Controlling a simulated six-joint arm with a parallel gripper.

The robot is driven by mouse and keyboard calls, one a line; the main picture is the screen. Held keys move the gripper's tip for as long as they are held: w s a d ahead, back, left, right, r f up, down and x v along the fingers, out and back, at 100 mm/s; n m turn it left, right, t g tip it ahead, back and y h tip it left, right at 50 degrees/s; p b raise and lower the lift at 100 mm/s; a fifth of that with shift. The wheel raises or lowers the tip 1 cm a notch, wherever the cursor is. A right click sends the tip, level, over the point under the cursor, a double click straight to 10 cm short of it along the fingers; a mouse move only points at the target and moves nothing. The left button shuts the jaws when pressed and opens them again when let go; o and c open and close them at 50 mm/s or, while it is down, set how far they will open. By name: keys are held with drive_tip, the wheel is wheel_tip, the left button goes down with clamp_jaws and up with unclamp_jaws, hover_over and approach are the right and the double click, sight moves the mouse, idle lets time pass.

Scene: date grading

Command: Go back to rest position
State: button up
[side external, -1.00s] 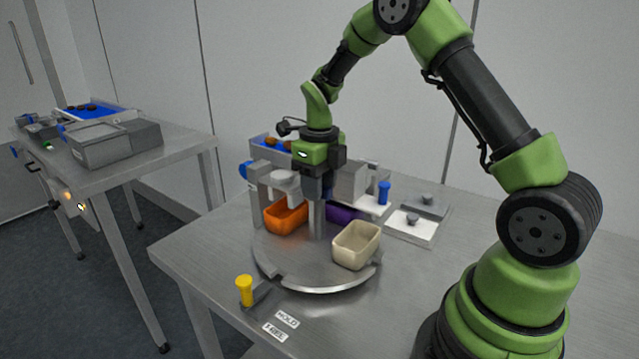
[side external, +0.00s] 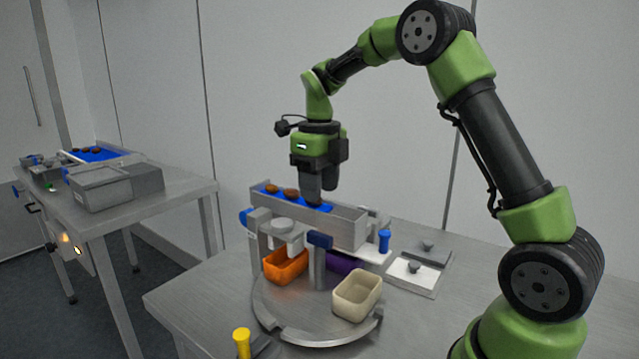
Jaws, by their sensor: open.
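My gripper (side external: 318,190) points straight down at the right part of the blue conveyor belt (side external: 300,198), just above it or in front of it; I cannot tell which. Its jaws are open, and no date shows between them. Brown dates (side external: 291,192) lie on the belt to the left of the gripper. Below stands a round metal turntable (side external: 275,318) with an orange bin (side external: 284,268), a purple bin (side external: 340,264) and a cream bin (side external: 357,296). The cream bin looks empty. The purple bin is mostly hidden behind a post.
A yellow-topped peg (side external: 241,342) stands at the table's front. A blue-topped peg (side external: 384,240) and lidded plates (side external: 412,275) sit to the right. A second table (side external: 150,196) with similar equipment stands at the left.

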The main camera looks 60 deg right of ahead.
drive_tip(key=shift+r, duration=0.1)
idle(0.3)
drive_tip(key=s+a+r+n+t, duration=0.2)
drive_tip(key=s+a+n, duration=0.2)
drive_tip(key=n, duration=0.6)
drive_tip(key=s+a+r+n+t+y, duration=0.1)
drive_tip(key=s+a+r+n+t, duration=0.1)
drive_tip(key=s+n, duration=0.6)
drive_tip(key=s+a+r+n+t+y, duration=0.1)
drive_tip(key=s+a+r+n+t, duration=0.2)
drive_tip(key=n, duration=1.1)
drive_tip(key=s+a, duration=0.3)
drive_tip(key=s, duration=0.1)
drive_tip(key=shift+a+r, duration=0.25)
drive_tip(key=shift+a, duration=0.1)
drive_tip(key=shift+s, duration=0.1)
